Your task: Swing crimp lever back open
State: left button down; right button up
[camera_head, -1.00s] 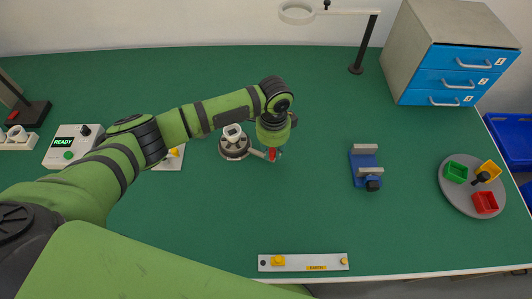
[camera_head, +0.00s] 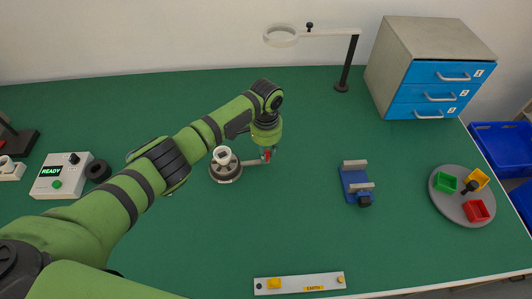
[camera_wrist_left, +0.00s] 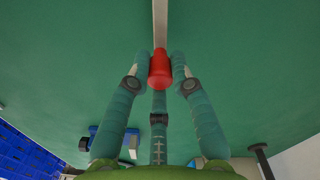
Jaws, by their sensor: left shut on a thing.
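The crimp station (camera_head: 225,172) is a round grey base left of the table's middle, with a white-topped piece (camera_head: 222,155) standing in it. Its lever (camera_head: 252,163) is a thin pale bar reaching right from the base, ending in a red knob. My left gripper (camera_head: 266,155) comes down over the lever's end, shut on the red knob. In the left wrist view the red knob (camera_wrist_left: 160,68) sits between the fingers, with the lever bar (camera_wrist_left: 160,22) running out past it. The gripper partly hides the knob in the head view. My right gripper is not in view.
A blue clamp-like fixture (camera_head: 357,184) stands to the right, and a round grey tray (camera_head: 448,207) with coloured bins lies beyond it. A lamp (camera_head: 341,86) and drawer cabinet (camera_head: 385,88) stand behind. A READY box (camera_head: 75,186) is left. The green mat near the lever is clear.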

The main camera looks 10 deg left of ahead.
pick_arm(q)
jog(key=shift+w+d+r, duration=0.1)
jog(key=shift+w+r, duration=0.05)
jog(key=c, duration=1.2)
grip_release()
jog(key=shift+o, duration=0.6)
notch_tip(320, 180, up, 12)
jog(key=shift+f, duration=0.2)
